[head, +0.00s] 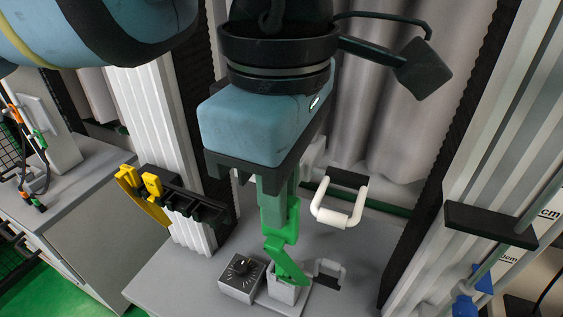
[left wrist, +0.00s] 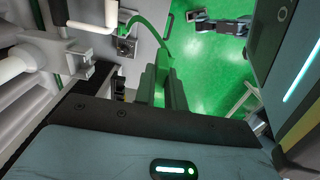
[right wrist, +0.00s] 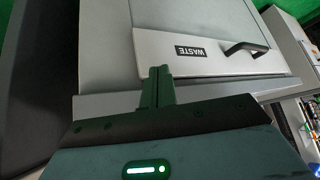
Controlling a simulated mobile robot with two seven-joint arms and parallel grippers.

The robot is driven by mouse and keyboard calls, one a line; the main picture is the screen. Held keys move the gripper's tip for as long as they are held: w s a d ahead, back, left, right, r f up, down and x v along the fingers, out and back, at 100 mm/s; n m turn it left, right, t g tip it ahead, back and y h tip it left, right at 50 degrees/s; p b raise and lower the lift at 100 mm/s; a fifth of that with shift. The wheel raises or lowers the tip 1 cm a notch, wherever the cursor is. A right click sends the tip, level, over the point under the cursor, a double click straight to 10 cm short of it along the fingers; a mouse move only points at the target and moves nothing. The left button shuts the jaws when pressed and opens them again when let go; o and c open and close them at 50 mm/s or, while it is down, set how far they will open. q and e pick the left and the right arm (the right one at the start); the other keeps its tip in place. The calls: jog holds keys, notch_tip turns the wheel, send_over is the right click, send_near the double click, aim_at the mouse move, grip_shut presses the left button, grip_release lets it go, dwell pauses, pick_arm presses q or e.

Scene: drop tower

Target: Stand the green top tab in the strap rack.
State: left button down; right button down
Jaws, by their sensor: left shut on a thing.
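My left gripper (head: 277,208) points down over the grey bench and is shut on the green top tab (head: 287,262). The tab hangs below the fingers, bent, its lower end in front of or at a small pale box (head: 287,292); I cannot tell whether they touch. In the left wrist view the tab (left wrist: 158,36) shows as a curved green strip beyond the fingers. The black strap rack (head: 197,208) is on the white post at left, with yellow tabs (head: 152,185) at its left end; its right slots look empty. My right gripper (right wrist: 159,86) is shut and empty, seen only in its wrist view.
A grey box with a black knob (head: 242,277) stands beside the pale box. A white handle on a bracket (head: 338,205) sticks out right of my left gripper. A white WASTE drawer (right wrist: 205,55) with a black handle faces my right gripper.

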pick_arm(q)
jog(key=shift+s, duration=0.45)
jog(key=shift+r, duration=0.15)
dwell(0.5)
